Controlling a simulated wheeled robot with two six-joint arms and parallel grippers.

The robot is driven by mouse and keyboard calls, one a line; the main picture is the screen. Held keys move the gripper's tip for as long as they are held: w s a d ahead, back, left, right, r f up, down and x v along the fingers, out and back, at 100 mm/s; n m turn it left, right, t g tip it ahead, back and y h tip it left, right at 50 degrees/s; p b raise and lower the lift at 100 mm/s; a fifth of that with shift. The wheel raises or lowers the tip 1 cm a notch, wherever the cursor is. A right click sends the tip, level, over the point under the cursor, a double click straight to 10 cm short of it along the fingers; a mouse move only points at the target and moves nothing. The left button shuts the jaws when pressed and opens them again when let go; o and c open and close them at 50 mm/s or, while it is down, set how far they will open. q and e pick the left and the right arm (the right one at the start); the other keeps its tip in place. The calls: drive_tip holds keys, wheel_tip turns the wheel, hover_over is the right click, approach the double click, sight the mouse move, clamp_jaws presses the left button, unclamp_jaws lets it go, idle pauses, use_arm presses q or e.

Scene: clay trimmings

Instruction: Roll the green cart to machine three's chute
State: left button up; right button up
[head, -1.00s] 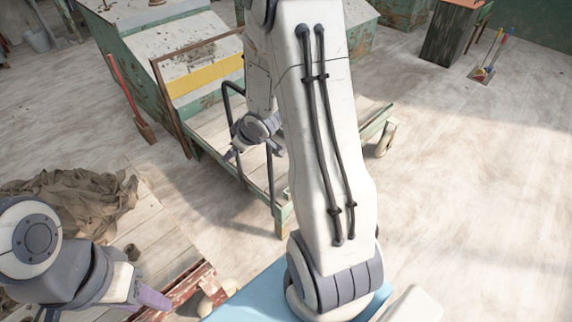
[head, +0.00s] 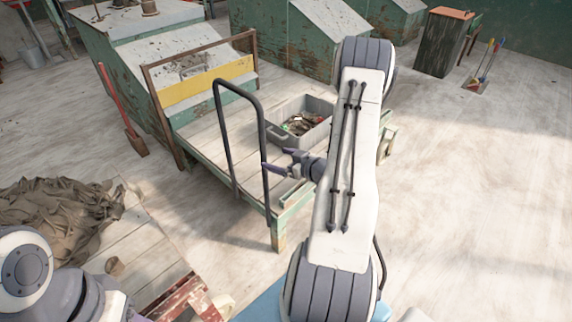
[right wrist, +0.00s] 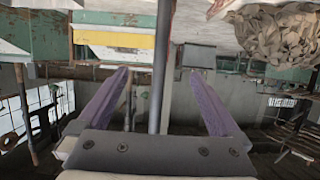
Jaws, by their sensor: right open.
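The green cart (head: 205,138) stands left of centre in the head view, with a pale plank deck and worn green edges. Its black hoop handle (head: 222,135) rises at the near side. A grey bin (head: 320,107) of scraps sits on the deck. My right gripper (head: 279,162) is open beside the handle's right upright. In the right wrist view the dark handle bar (right wrist: 161,60) runs between the two purple fingers; I cannot tell whether it touches them. My left arm shows at the lower left, its fingers outside the frame. I cannot tell which machine is number three.
Green machines (head: 268,40) with sloping tops line the back. A red-handled shovel (head: 133,140) leans left of the cart. A brown cloth heap (head: 60,215) lies on a plank platform (head: 150,240) at lower left. A dark bin (head: 443,45) stands at back right. The right floor is clear.

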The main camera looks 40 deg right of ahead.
sight(265, 155)
drive_tip(key=shift+b+x, duration=1)
drive_tip(key=shift+x, duration=2.85)
clamp_jaws()
